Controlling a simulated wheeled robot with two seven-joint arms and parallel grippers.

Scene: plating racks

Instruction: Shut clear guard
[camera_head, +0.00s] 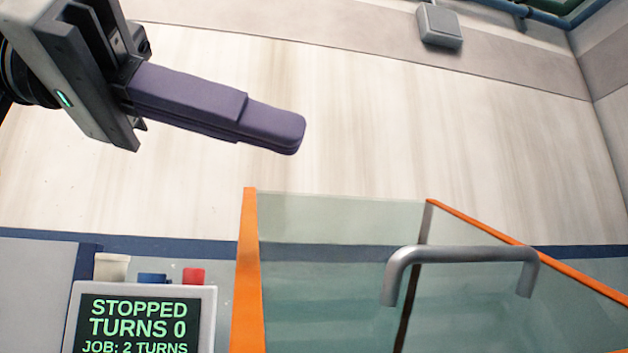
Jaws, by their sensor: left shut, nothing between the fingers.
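The clear guard (335,225) is a see-through panel with orange edges at the lower middle and right. A grey bar handle (460,254) is on it at the lower right. I cannot tell from this view whether the guard stands open or closed. My left gripper (300,134) comes in from the upper left, with its purple fingers shut together and nothing held. It appears above and left of the handle in the picture, apart from it. My right gripper is not in view.
A display box (207,320) at the lower left reads "STOPPED TURNS 0 JOB: 2 TURNS". White, blue and red caps (193,276) show along its top. A grey box (440,27) is on the pale wall. Free room shows between my left gripper and the handle.

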